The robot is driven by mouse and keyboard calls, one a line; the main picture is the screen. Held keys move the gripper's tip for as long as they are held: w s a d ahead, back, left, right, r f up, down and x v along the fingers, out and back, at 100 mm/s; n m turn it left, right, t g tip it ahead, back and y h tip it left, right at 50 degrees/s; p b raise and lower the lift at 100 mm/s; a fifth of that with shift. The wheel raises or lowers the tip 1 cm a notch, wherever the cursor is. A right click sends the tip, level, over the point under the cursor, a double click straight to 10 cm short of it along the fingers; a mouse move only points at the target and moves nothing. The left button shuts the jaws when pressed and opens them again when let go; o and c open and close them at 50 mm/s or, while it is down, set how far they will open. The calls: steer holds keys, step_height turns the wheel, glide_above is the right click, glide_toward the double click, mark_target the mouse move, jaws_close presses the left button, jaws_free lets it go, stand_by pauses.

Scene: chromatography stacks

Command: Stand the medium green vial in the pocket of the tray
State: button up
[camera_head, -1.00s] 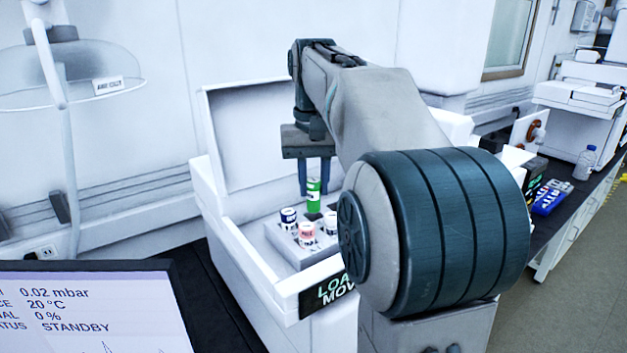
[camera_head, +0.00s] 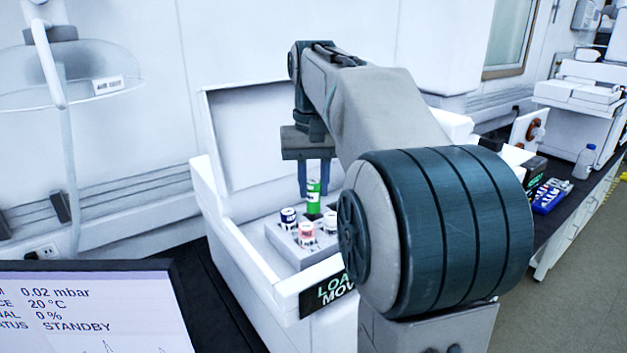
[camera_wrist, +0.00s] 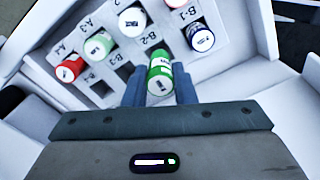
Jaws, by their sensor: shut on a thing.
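The green vial (camera_head: 313,196) is upright between the fingers of my gripper (camera_head: 314,178), which is shut on it. The grey tray (camera_head: 283,246) is below, inside a white open box. In the wrist view the tray (camera_wrist: 113,57) has labelled pockets, some empty and dark. The vial is at the row of B pockets, close to the dark pocket (camera_wrist: 155,48) by the B-2 label. Its lower end is hidden, so I cannot tell whether it is inside a pocket.
The white box (camera_head: 232,250) has walls around the tray and a raised lid (camera_head: 250,135) behind.

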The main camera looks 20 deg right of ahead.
steer(key=shift+f, duration=0.15)
steer(key=shift+f+b, duration=0.95)
steer(key=shift+f, duration=0.2)
steer(key=shift+f, duration=0.15)
steer(key=shift+f+b, duration=0.35)
steer(key=shift+f, duration=0.15)
steer(key=o, duration=1.5)
steer(key=shift+c, duration=0.2)
step_height(320, 180, up, 7)
steer(key=p, duration=0.7)
